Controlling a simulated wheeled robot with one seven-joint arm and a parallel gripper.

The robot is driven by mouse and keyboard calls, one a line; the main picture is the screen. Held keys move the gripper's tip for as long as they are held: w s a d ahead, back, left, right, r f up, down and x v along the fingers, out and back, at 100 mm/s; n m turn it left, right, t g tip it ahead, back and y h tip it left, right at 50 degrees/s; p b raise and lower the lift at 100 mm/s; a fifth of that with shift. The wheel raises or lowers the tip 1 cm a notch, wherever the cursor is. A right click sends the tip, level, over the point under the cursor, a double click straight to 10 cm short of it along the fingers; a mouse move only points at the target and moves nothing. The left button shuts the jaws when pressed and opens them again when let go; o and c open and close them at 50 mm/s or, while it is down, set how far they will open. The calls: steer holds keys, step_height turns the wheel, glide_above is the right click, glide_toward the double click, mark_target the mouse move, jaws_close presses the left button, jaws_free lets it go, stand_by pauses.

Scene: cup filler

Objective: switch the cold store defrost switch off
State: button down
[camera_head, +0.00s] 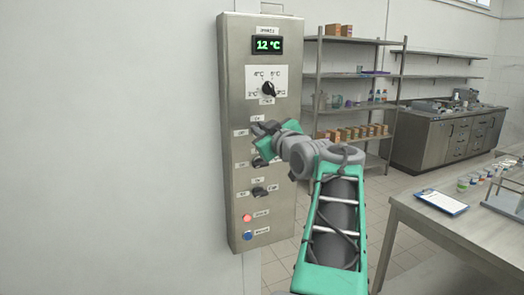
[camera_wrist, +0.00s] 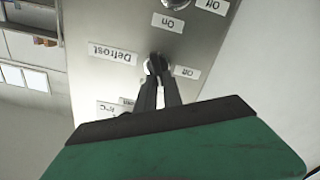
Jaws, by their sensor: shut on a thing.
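The defrost switch (camera_wrist: 155,57) is a small dark handle on a pale round base, mostly hidden by my gripper (camera_wrist: 158,68). My fingers are shut on it. The wrist view is upside down; the "Defrost" label (camera_wrist: 112,54) is left of the switch there and an "Off" label (camera_wrist: 186,72) is right of it. I cannot tell clearly which way the handle points. In the head view my gripper (camera_head: 258,128) reaches the upper switch row of the steel panel (camera_head: 287,205), below the temperature dial (camera_head: 268,89), and covers the switch.
A green display (camera_head: 268,45) reads 12 °C. Two more dark switches, a middle one (camera_head: 260,162) and a lower one (camera_head: 260,191), sit below my gripper, above a red lamp (camera_head: 247,218) and a blue button (camera_head: 247,236). A steel table (camera_head: 440,222) stands at right.

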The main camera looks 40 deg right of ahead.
steer(key=shift+w+a+f+n+b, duration=0.15)
steer(key=shift+f+n+b, duration=0.15)
steer(key=shift+n+b, duration=1.95)
steer(key=shift+s+a+f+n+b, duration=0.15)
steer(key=shift+f+n+b, duration=0.15)
steer(key=shift+n+b, duration=2)
steer(key=shift+w+a+f+n+b, duration=0.15)
steer(key=shift+f+n+b, duration=0.15)
steer(key=shift+n+b, duration=1.95)
steer(key=shift+m+b, duration=0.4)
steer(key=shift+b, duration=0.1)
steer(key=c, duration=1.5)
jaws_free()
steer(key=shift+r, duration=0.1)
steer(key=v, duration=0.7)
steer(key=shift+s+a+b, duration=0.15)
steer(key=shift+s+b, duration=0.2)
steer(key=shift+s, duration=0.05)
